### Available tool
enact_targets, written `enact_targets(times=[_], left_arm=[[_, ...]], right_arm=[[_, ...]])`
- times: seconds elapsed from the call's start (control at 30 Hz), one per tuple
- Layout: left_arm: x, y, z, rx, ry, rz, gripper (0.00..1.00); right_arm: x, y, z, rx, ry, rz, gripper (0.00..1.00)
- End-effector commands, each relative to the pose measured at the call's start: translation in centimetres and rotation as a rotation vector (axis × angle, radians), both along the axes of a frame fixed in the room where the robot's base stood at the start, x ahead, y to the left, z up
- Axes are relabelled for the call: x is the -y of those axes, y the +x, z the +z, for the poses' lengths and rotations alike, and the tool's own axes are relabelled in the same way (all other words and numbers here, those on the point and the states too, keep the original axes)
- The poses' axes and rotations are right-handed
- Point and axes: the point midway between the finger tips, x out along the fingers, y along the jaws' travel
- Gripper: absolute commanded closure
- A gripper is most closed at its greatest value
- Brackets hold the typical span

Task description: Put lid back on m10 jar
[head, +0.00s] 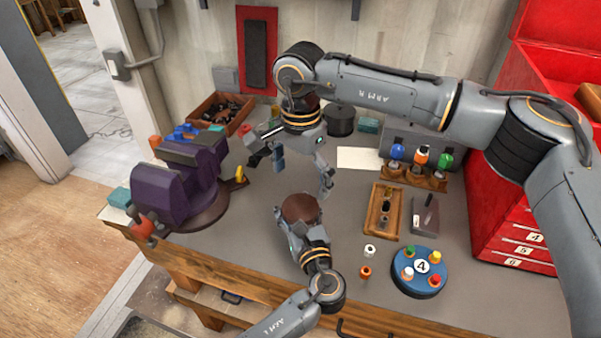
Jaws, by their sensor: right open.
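A round brown-topped object (300,208) is near the front middle of the bench. It may be the m10 jar or its lid; no label is readable. My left gripper (300,228) reaches it from the front, with fingers beside it; its grip is unclear. My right gripper (296,172) hangs above and behind that object, fingers spread, with nothing seen between them. A dark round container (340,121) stands at the back, right of my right wrist; I cannot tell whether it is a jar.
A purple vise (176,185) stands on the left. A wooden tray (384,211), a bottle rack (413,175) and a round blue stand (419,272) occupy the right. Small white (370,250) and orange (365,271) pieces lie near the front. A red cabinet (505,225) bounds the right.

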Motion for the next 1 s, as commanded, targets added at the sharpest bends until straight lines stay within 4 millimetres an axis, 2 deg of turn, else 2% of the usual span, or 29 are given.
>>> enact_targets(times=[0.2,0.4,0.6,0.83,0.87,1.0], left_arm=[[0.0,0.0,0.0,0.001,0.000,0.000,1.00],[0.0,0.0,0.0,0.000,0.000,0.000,1.00],[0.0,0.0,0.0,0.000,0.000,0.000,1.00],[0.0,0.0,0.0,0.000,0.000,0.000,1.00],[0.0,0.0,0.0,0.000,0.000,0.000,1.00],[0.0,0.0,0.0,0.000,0.000,0.000,1.00]], right_arm=[[0.0,-0.1,-3.5,-0.003,0.000,-0.001,0.05],[0.0,0.0,-6.1,-0.003,0.000,-0.001,0.05],[0.0,0.0,-7.0,0.000,0.001,-0.002,0.05],[0.0,0.0,-7.1,-0.001,0.001,-0.002,0.05],[0.0,0.0,-7.1,-0.001,0.001,-0.001,0.07],[0.0,0.0,-7.1,-0.001,0.001,-0.001,0.35]])
